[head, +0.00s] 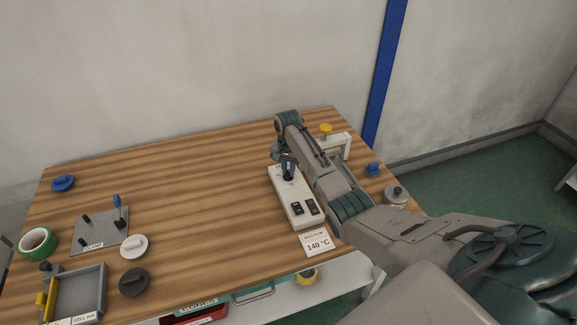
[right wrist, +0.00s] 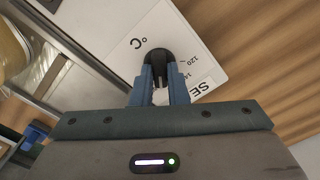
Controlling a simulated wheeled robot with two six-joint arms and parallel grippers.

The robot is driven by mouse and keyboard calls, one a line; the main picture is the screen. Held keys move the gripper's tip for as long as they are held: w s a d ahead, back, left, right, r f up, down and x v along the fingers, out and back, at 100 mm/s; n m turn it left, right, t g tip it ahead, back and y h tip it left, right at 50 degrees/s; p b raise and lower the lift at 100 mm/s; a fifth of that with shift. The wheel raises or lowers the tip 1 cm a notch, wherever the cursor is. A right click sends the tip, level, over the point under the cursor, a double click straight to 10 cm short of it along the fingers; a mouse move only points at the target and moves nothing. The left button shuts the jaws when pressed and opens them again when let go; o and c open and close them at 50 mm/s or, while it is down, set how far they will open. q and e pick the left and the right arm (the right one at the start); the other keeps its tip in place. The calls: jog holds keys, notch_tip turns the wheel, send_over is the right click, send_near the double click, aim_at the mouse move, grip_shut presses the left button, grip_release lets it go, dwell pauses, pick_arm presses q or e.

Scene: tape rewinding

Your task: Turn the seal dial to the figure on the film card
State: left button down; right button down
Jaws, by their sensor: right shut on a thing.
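The white seal box (head: 283,194) lies on the wooden table, with two dark switches at its near end. The black seal dial (right wrist: 157,58) is at its far end, with "°C", "120" and part of another figure printed around it. My right gripper (head: 288,170) is over the far end of the box; its blue fingers (right wrist: 158,82) are shut on the dial in the right wrist view. The dial's pointer is mostly hidden by the fingers. The film card (head: 317,244) reads "140 °C" and lies at the near end of the box. My left gripper is not in view.
A white stand with a yellow knob (head: 326,129) and a blue piece (head: 373,169) are right of my arm. A grey clamp plate (head: 99,236), green tape roll (head: 38,241), grey tray (head: 78,296) and round lids are at the left. The table's middle is clear.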

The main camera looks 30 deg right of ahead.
aim_at(288, 172)
jog(key=n+p, duration=0.1)
jog(key=n, duration=0.2)
jog(key=shift+r+p, duration=0.2)
jog(key=shift+p, duration=0.1)
jog(key=n+p, duration=0.1)
jog(key=n, duration=0.1)
jog(key=shift+w+n, duration=0.1)
jog(key=shift+n, duration=0.2)
jog(key=n+p, duration=0.1)
jog(key=n, duration=0.4)
jog(key=shift+f+p, duration=0.1)
jog(key=shift+p, duration=0.25)
jog(key=shift+a, duration=0.1)
jog(key=c, duration=1.4)
grip_release()
jog(key=shift+c, duration=0.2)
notch_tip(288, 172, up, 11)
jog(key=b, duration=0.2)
jog(key=shift+f, duration=0.15)
